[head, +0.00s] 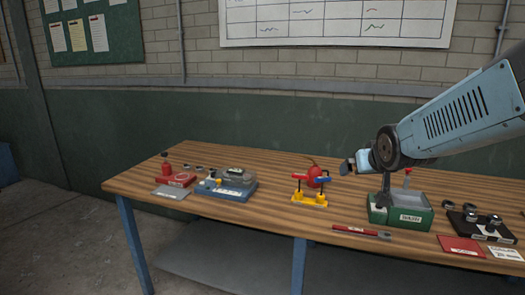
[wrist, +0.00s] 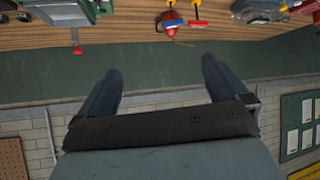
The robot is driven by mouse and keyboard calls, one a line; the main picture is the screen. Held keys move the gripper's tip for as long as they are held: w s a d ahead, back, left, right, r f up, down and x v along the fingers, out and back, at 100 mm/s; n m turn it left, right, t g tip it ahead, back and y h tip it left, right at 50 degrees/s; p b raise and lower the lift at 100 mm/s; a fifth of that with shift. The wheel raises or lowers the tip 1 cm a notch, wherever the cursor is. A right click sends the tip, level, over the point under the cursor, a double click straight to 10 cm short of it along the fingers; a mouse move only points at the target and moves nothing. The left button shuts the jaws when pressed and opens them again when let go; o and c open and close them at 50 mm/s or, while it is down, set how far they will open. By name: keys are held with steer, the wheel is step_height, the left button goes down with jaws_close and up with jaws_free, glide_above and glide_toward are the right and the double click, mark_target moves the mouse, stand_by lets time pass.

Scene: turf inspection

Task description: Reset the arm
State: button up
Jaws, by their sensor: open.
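My gripper (head: 354,166) is at the end of my pale blue arm (head: 455,115), which reaches in from the right in the head view. It is above the wooden workbench (head: 255,150), just right of a red round object (head: 314,175) on a yellow stand (head: 309,199) and near a green box (head: 424,216). In the wrist view my gripper (wrist: 165,82) shows two dark fingers spread wide with nothing between them. The wrist picture is upside down, with the bench along its top.
A red base with a knob (head: 177,180), a grey plate (head: 169,192) and a blue-grey device (head: 227,187) sit on the left. A red tool (head: 361,232) lies near the front edge. Black fittings (head: 478,223) and a red card (head: 461,246) are on the right. A wall stands behind.

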steer(key=s+a+r+g, duration=0.1)
steer(key=s+g, duration=0.1)
steer(key=s, duration=0.7)
steer(key=s+a+r+g, duration=0.1)
steer(key=s+g, duration=0.2)
steer(key=s, duration=0.7)
steer(key=shift+a+y, duration=0.3)
